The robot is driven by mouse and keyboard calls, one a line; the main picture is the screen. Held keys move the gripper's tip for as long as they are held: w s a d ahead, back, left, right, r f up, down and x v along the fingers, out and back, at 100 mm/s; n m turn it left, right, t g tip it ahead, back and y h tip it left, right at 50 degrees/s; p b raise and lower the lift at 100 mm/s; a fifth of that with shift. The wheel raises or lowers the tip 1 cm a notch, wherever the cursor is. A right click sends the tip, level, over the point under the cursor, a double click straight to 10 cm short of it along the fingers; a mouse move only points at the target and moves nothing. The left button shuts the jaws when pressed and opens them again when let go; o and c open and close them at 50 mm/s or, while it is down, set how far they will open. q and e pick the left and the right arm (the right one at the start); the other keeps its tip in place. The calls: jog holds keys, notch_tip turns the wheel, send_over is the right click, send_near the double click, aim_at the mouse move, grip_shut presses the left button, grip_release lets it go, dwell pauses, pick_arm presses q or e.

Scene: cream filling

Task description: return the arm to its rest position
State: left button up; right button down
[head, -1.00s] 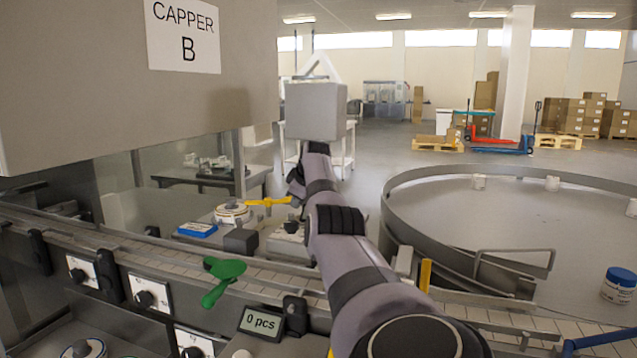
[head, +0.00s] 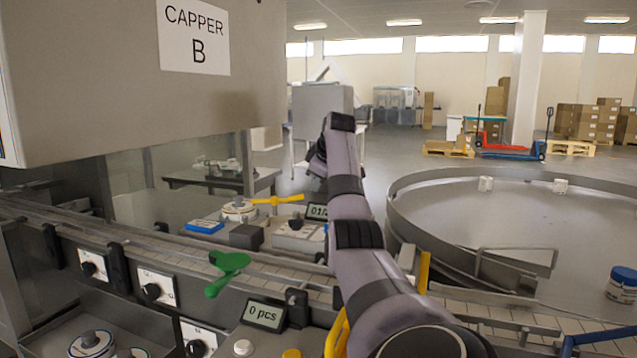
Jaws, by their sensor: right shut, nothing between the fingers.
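My right arm (head: 352,210) reaches up from the bottom edge and bends at the top, in front of the conveyor line. My right gripper (head: 316,165) is a small dark shape at the left of the arm's far end, partly hidden by the forearm. It is shut and empty, and it appears clear of the machines. My left gripper is not in view.
The CAPPER B housing (head: 120,80) stands at upper left. A conveyor (head: 170,250) with a green handle (head: 228,268) runs below it. A round rotary table (head: 480,220) with a few white jars lies right of my arm. A blue-lidded jar (head: 622,284) stands at its right side.

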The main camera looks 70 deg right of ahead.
jog(key=shift+s+a+r, duration=0.15)
jog(key=shift+s+r, duration=0.15)
jog(key=shift+r, duration=0.1)
dwell(0.3)
